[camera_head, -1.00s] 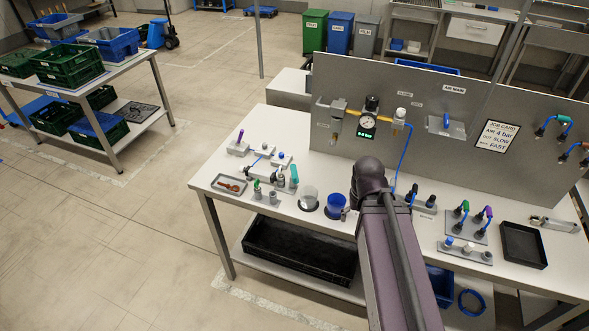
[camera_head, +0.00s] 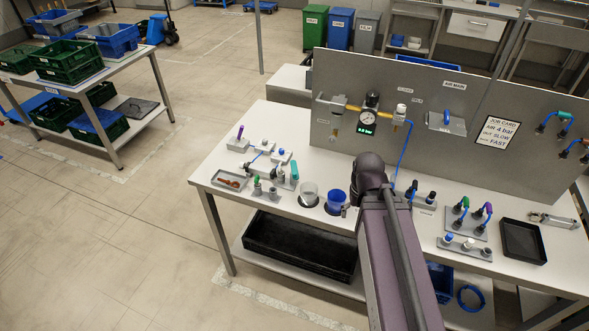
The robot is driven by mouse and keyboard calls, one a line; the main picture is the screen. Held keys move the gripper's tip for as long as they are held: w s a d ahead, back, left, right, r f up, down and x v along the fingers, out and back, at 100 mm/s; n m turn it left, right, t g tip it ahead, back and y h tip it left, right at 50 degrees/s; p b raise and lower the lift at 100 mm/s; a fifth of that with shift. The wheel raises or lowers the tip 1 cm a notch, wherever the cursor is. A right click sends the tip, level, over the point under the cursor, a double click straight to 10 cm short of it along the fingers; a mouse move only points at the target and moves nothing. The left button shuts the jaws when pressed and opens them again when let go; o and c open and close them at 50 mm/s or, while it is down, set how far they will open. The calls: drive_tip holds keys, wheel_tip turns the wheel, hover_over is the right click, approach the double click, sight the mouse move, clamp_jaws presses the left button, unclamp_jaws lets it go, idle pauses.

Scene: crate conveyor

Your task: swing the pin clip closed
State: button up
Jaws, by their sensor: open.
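My dark arm (camera_head: 395,260) reaches up over the front of the bench, with its rounded joint (camera_head: 370,172) in front of the panel. My gripper does not show; the arm hides whatever is behind it. I cannot pick out the pin clip for certain. On the grey panel (camera_head: 450,105), a brass-and-grey air unit carries a round gauge (camera_head: 367,118) with a green display below it. A small brass-coloured piece (camera_head: 335,132) hangs at the unit's left end; it is too small to tell its form.
The white bench (camera_head: 285,110) holds a clear cup (camera_head: 309,195), a blue cup (camera_head: 335,201), a small tray with an orange-brown tool (camera_head: 229,180) and several fittings at left. At right are a black tray (camera_head: 523,242) and hose fittings. A blue hose (camera_head: 404,155) runs down near my arm.

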drive_tip(key=shift+w, duration=0.1)
drive_tip(key=shift+c, duration=1.1)
wheel_tip(320, 180, up, 8)
drive_tip(key=m+p, duration=0.7)
drive_tip(key=p, duration=0.1)
hover_over(294, 173)
drive_tip(key=shift+f, duration=0.1)
drive_tip(key=shift+f, duration=0.1)
wheel_tip(294, 173, down, 14)
drive_tip(key=b, duration=1.4)
drive_tip(key=shift+r, duration=0.2)
drive_tip(key=shift+c, duration=0.3)
